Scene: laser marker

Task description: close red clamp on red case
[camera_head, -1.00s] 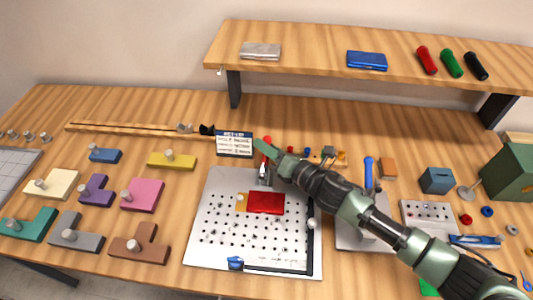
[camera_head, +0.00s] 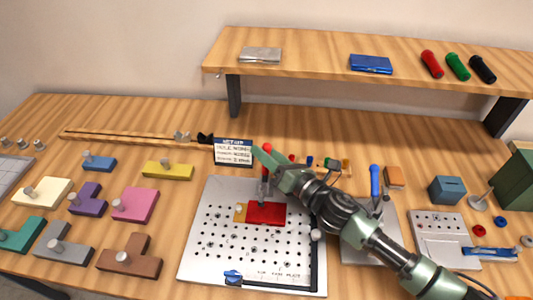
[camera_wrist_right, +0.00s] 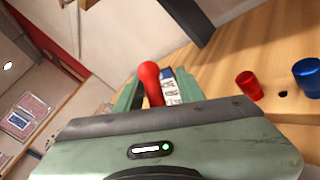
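The red case (camera_head: 268,213) lies flat on the white perforated plate, beside a small orange-yellow piece at its left. The clamp stands at the case's back edge with its red handle (camera_head: 267,151) pointing up; its metal body is partly hidden by my arm. My right gripper (camera_head: 262,154) is at the handle. In the right wrist view the red handle (camera_wrist_right: 150,82) stands between the two green fingers, with a gap to the right finger, so the gripper looks open around it. Whether a finger touches it is unclear. My left gripper is not in view.
A printed card (camera_head: 233,152) stands just behind the plate (camera_head: 205,262). A blue-handled clamp (camera_head: 375,182) is to the right of my arm. Coloured blocks with knobs lie on the left; a shelf (camera_head: 310,62) overhangs the back.

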